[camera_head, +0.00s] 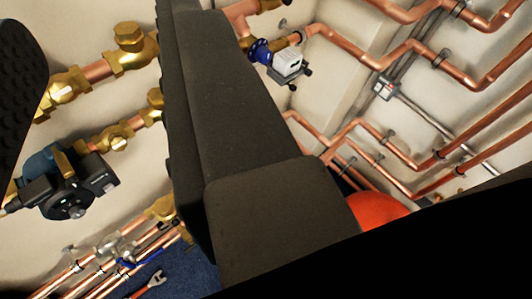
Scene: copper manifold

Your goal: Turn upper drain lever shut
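My gripper (100,70) shows as two dark fingers, one with a bumpy pad at the left edge and one crossing the middle of the picture. They stand wide apart, and nothing is held between them. Brass valve fittings (128,48) on copper pipe show in the gap, beyond the fingers. A small blue lever (142,259) sits on the copper pipes at the lower left. A red-orange handled piece (147,284) shows below it, against blue. I cannot tell which part is the upper drain lever; it may be hidden behind the middle finger.
A dark pump (68,188) sits on the pipework at left. A blue-handled valve with a white box (287,63) is at upper centre. Copper pipes (405,45) run along the wall at right. A red-orange rounded object (378,210) is partly hidden at lower right.

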